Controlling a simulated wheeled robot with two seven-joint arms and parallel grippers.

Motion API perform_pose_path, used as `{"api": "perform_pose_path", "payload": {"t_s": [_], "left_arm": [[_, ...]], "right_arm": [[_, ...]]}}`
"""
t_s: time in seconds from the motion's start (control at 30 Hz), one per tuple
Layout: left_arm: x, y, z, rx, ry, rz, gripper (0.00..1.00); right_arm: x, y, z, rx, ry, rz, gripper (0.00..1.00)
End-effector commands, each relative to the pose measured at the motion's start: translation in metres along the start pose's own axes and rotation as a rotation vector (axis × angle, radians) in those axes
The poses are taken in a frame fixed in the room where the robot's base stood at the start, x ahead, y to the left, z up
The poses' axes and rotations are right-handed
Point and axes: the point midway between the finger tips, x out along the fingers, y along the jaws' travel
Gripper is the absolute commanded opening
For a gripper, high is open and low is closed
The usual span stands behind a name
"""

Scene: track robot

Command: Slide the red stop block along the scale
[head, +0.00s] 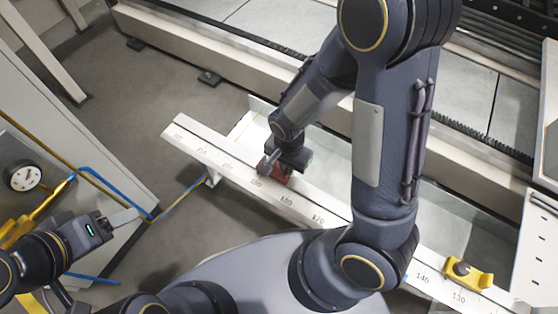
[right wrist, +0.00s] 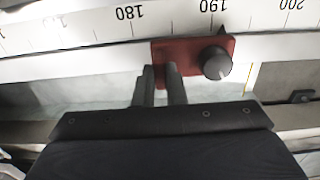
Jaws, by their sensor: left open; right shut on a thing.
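The red stop block (head: 283,174) sits on the white scale rail (head: 325,207), partly hidden by my right gripper (head: 278,163). In the right wrist view the red block (right wrist: 198,50) carries a round black knob (right wrist: 217,63) and lies below the scale, between about the 180 and 190 marks. The two fingers of my right gripper (right wrist: 161,72) are close together at the block's left part, shut on it; the exact contact is hard to see. My left gripper (head: 124,217) is open and empty at the left, well away from the rail.
A yellow block (head: 468,273) with a knob sits on the rail at the right, near the 130 mark. A panel with a round gauge (head: 24,176), yellow parts and a blue hose stands at the left. Bare floor (head: 195,240) lies between it and the rail.

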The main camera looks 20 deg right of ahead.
Motion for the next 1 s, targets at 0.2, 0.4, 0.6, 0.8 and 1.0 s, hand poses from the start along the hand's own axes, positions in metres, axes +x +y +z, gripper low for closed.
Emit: {"api": "perform_pose_path", "payload": {"t_s": [0.2,0.4,0.6,0.8,1.0], "left_arm": [[-0.0004,0.0002,-0.0003,0.000,0.000,0.000,0.61],[-0.0004,0.0002,-0.0003,0.000,0.000,0.000,0.61],[-0.0004,0.0002,-0.0003,0.000,0.000,0.000,0.61],[-0.0003,0.0001,-0.0002,0.000,0.000,0.000,0.61],[-0.0039,0.0018,-0.0020,0.000,0.000,0.000,0.61]], "right_arm": [[-0.0003,0.0062,0.0001,0.002,-0.001,0.002,0.00],[-0.0003,0.0061,0.0000,0.001,-0.001,0.002,0.00],[-0.0003,0.0057,-0.0001,0.001,0.000,0.001,0.26],[-0.0002,0.0053,-0.0001,0.001,0.000,0.000,0.33],[-0.0072,0.0048,-0.0001,0.000,0.001,-0.001,0.33]]}}
